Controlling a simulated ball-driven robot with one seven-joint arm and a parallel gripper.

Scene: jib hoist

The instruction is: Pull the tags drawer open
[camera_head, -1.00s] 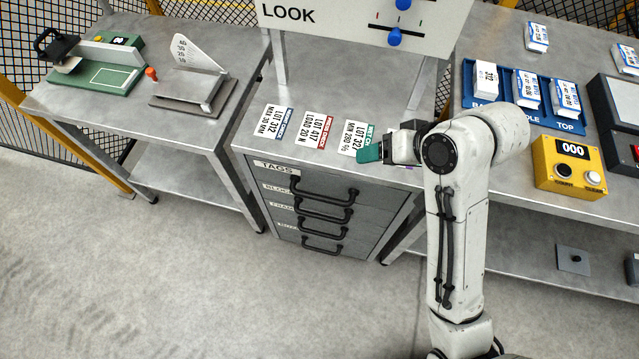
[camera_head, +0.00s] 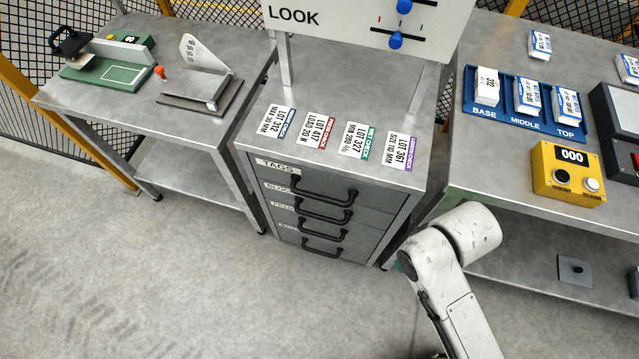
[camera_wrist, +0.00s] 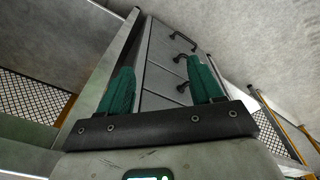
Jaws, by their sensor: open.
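The tags drawer (camera_head: 370,190) is the top drawer of the grey cabinet in the head view, with a "TAGS" label (camera_head: 278,167) at its left. It is shut flush with the drawers below. Its black bar handle (camera_head: 322,202) stands out from the front. My gripper (camera_wrist: 162,78) shows two green fingers spread apart with nothing between them. In the wrist view the cabinet front (camera_wrist: 158,50) with several black handles lies beyond the fingers, apart from them. In the head view my gripper is mostly hidden behind my arm at lower right, right of and below the cabinet.
Several lot cards (camera_head: 322,130) lie on the cabinet top under the LOOK board (camera_head: 350,18). A bench with a blue tray (camera_head: 540,124) and yellow counter box (camera_head: 567,172) stands right. Another bench (camera_head: 110,100) stands left. The floor before the drawers is clear.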

